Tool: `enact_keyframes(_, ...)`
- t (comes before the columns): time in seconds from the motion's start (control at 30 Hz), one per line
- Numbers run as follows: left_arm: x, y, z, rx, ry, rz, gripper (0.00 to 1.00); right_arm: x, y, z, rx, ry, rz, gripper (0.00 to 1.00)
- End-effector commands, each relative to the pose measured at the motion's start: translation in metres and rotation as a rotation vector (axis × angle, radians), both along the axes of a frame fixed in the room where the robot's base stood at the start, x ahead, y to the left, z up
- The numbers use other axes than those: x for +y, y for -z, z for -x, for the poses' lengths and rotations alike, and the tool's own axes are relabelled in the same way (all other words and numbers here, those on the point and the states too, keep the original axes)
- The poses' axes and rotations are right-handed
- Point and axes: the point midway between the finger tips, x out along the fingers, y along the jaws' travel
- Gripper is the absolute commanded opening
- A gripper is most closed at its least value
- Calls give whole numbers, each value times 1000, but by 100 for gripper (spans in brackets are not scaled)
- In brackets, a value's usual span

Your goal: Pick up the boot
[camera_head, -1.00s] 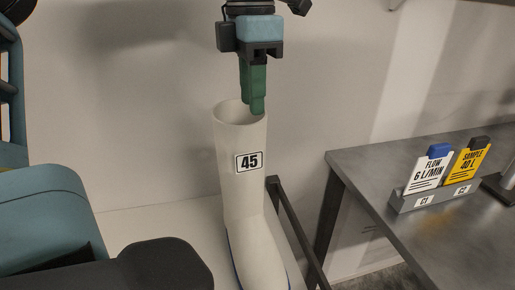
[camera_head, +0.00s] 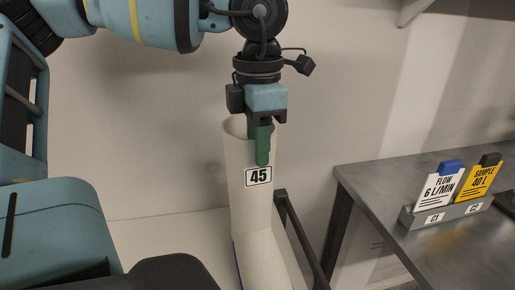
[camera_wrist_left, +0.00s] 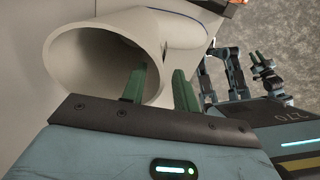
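The boot (camera_head: 243,200) is tall and white with a black-framed "45" label, and stands upright on a pale surface. My left gripper (camera_head: 262,143) points down at its open top. One green finger is in front of the near wall; the other is partly hidden. In the left wrist view, the boot's round opening (camera_wrist_left: 62,62) faces the camera. My left gripper there (camera_wrist_left: 159,88) has its fingers apart, one across the opening and one outside the rim. Whether they touch the wall cannot be told. My right gripper (camera_wrist_left: 268,62) shows small in the wrist view, its green fingertips apart.
A grey metal bench (camera_head: 410,180) stands at the right, holding a grey rack (camera_head: 446,213) with a white "FLOW 6 L/MIN" card (camera_head: 438,188) and a yellow "SAMPLE 40 L" card (camera_head: 479,180). A dark rail (camera_head: 303,240) runs beside the boot. A plain wall is behind.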

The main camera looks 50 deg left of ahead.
Motion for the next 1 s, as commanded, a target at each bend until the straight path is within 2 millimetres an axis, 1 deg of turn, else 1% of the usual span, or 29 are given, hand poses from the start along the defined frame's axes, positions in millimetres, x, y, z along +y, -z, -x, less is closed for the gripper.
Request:
enact_keyframes(0.03, 0, 6, 0, 4, 0, 1, 30, 0, 0, 0, -1, 0, 0, 26)
enact_keyframes(0.17, 0, 14, 0, 1, 0, 0, 30, 0, 0, -2, -3, -1, 0, 26)
enact_keyframes(0.5, 0, 14, 0, 0, 0, 0, 30, 0, 0, -7, -13, 0, 0, 26)
enact_keyframes(0.77, 0, 17, 0, 0, 0, 0, 30, 0, 3, -5, -9, 0, -1, 26)
enact_keyframes(1.0, 0, 19, 0, 0, 0, 0, 30, 0, 6, 1, 3, 0, -1, 26)
